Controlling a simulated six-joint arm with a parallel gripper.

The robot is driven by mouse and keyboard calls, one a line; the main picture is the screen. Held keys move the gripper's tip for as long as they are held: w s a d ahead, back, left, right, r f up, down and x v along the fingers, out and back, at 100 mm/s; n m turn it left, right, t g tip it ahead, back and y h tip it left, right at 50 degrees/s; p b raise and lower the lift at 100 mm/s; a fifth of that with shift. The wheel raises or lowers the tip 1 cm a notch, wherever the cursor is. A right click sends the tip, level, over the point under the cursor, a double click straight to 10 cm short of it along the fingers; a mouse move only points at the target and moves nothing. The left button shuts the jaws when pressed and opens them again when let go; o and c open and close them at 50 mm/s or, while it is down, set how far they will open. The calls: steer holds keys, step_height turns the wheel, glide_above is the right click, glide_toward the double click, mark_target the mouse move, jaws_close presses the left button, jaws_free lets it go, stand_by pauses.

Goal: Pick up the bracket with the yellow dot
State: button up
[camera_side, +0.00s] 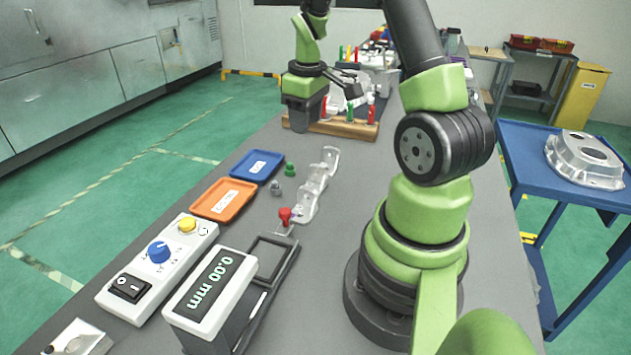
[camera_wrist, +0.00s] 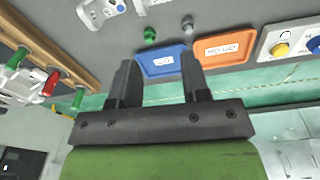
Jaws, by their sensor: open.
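Silver cast brackets stand in a row on the bench: a far one (camera_side: 331,158), a middle one (camera_side: 318,178) and a near one (camera_side: 305,205). Two castings show at the top of the wrist view, one at left (camera_wrist: 97,12) and one cut by the edge (camera_wrist: 146,4). I cannot make out a yellow dot on any bracket. My gripper is apart from these brackets.
A blue tray (camera_side: 238,166), an orange tray (camera_side: 205,210), a green plug (camera_side: 291,170) and a grey plug (camera_side: 276,189) lie left of the brackets. A red-knobbed clamp (camera_side: 285,214), gauge display (camera_side: 212,288) and switch box (camera_side: 128,294) are nearer. The wooden rack (camera_side: 325,128) holds red and green tools.

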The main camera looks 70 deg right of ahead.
glide_above(319, 166)
steer(key=shift+n+g, duration=0.3)
steer(key=shift+g, duration=0.1)
step_height(319, 166, down, 5)
steer(key=shift+s+d, duration=0.1)
step_height(319, 166, down, 4)
steer(key=shift+r, duration=0.15)
steer(key=shift+f, duration=3.05)
jaws_close()
